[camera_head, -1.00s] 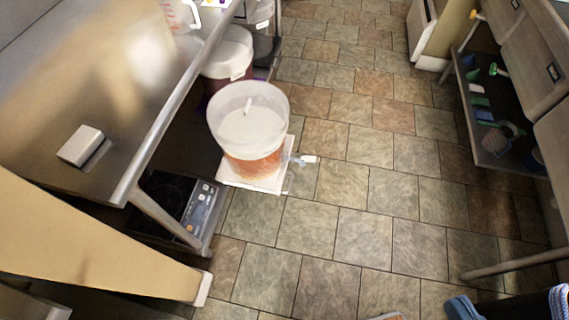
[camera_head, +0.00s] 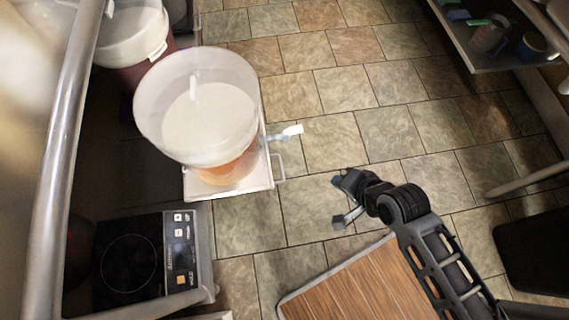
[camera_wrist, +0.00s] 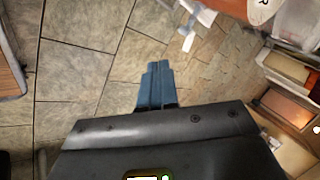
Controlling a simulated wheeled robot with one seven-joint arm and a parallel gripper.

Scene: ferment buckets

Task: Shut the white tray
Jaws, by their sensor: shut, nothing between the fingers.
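The white tray (camera_head: 265,172) sits low beside the metal table, with a small handle (camera_head: 279,167) on its right side. A translucent bucket (camera_head: 165,95) with pale contents above an amber lower part stands on it and hides most of its surface. A white-tipped spigot (camera_head: 290,132) sticks out from the bucket to the right, above the handle. My gripper (camera_head: 340,201) is to the right of the tray, apart from the handle and over the tiles. In the wrist view my gripper's blue fingers (camera_wrist: 156,84) are together and empty.
A metal table rail (camera_head: 62,150) runs down the left. A cooktop with buttons (camera_head: 140,255) is below the tray in the picture. Another bucket (camera_head: 135,40) is behind. A shelf with loose items (camera_head: 490,35) is at upper right. Tiled floor (camera_head: 350,130) between is clear.

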